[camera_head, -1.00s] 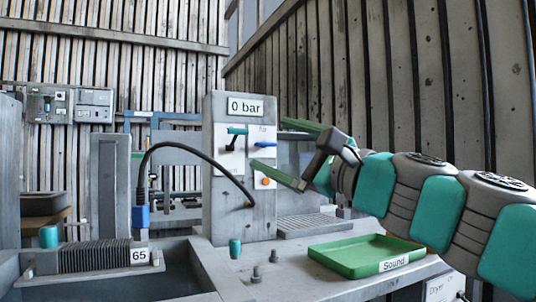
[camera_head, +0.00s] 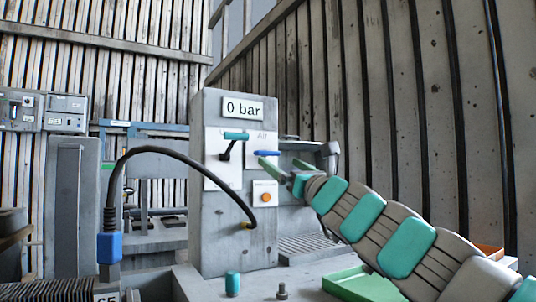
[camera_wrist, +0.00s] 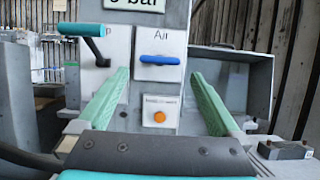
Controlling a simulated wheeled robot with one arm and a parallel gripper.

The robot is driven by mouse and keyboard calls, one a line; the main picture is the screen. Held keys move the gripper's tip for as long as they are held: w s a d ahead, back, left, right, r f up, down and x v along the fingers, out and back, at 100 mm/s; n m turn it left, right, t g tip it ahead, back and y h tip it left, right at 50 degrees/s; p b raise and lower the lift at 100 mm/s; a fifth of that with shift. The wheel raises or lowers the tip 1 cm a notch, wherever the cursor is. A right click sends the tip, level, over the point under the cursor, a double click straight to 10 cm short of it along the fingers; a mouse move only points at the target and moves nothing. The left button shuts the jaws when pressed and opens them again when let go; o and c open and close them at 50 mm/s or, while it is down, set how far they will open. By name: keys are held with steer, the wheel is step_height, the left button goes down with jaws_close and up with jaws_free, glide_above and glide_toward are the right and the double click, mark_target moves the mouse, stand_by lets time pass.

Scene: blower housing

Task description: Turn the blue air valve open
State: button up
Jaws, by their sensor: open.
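The blue air valve (camera_head: 266,153) is a flat lever lying level on a white plate marked "Air" on the front of a grey column. It also shows in the wrist view (camera_wrist: 158,60), in the upper middle. My gripper (camera_head: 273,170) is in front of the column, just below and right of the valve in the head view. In the wrist view its two green fingers (camera_wrist: 160,88) are wide apart, with the valve above and beyond the gap between them. Nothing is between the fingers. I cannot tell the exact distance to the valve.
A teal-handled lever (camera_head: 235,137) sits left of the valve, and an orange button (camera_head: 266,198) sits below it. A "0 bar" sign (camera_head: 242,108) tops the column. A black hose (camera_head: 180,152) arches left to a blue connector (camera_head: 109,246). A green tray (camera_head: 362,284) lies at lower right.

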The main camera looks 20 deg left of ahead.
mark_target(270, 154)
steer(key=shift+p+x, duration=1.75)
steer(key=shift+x, duration=1.45)
steer(key=shift+r, duration=0.15)
steer(key=c, duration=1.1)
steer(key=shift+c, duration=0.2)
